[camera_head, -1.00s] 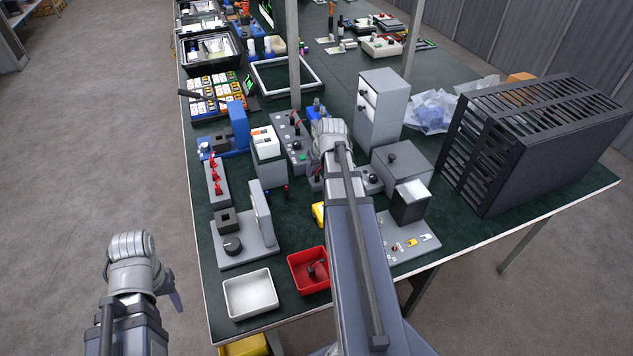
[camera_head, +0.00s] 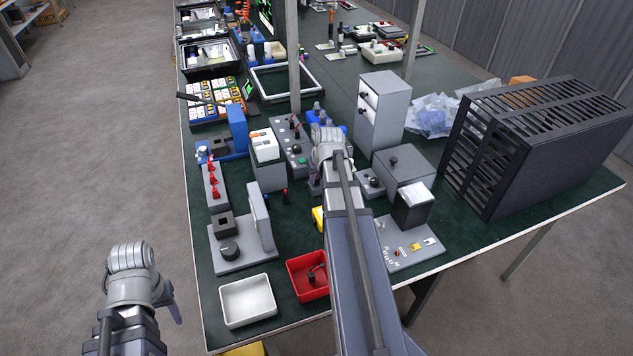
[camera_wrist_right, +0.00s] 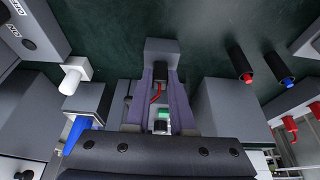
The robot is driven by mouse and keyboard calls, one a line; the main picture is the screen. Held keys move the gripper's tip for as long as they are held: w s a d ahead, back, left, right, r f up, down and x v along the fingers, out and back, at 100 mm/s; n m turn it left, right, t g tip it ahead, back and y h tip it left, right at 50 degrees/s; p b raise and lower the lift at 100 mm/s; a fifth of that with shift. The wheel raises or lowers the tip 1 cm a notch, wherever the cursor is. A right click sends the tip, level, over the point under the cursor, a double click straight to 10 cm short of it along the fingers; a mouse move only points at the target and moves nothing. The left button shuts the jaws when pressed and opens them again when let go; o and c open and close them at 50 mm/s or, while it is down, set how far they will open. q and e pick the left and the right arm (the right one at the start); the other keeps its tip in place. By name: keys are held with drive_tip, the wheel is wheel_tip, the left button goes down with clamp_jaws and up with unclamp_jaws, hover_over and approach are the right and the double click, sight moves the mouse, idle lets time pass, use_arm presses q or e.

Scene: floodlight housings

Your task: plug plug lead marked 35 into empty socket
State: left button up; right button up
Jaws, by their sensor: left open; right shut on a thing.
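My right gripper (camera_wrist_right: 161,74) is shut in the right wrist view, its two purple fingers close around a small dark block, which I take to be the plug lead (camera_wrist_right: 160,52). No marking 35 is readable on it. A red wire (camera_wrist_right: 157,92) shows between the fingers. I cannot make out the empty socket. My left gripper (camera_head: 176,308) is open and empty, left of the bench edge, with mostly one purple finger showing.
Near the right fingers stand a red-tipped post (camera_wrist_right: 241,65) and a blue-tipped post (camera_wrist_right: 279,70), with grey boxes around. A white tray (camera_head: 248,320) and a red tray (camera_head: 297,292) sit at the bench front. A slatted black housing (camera_head: 530,145) stands at right.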

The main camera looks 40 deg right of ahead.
clamp_jaws()
wheel_tip(320, 180, up, 10)
drive_tip(key=p, duration=1)
drive_tip(key=shift+w, duration=0.15)
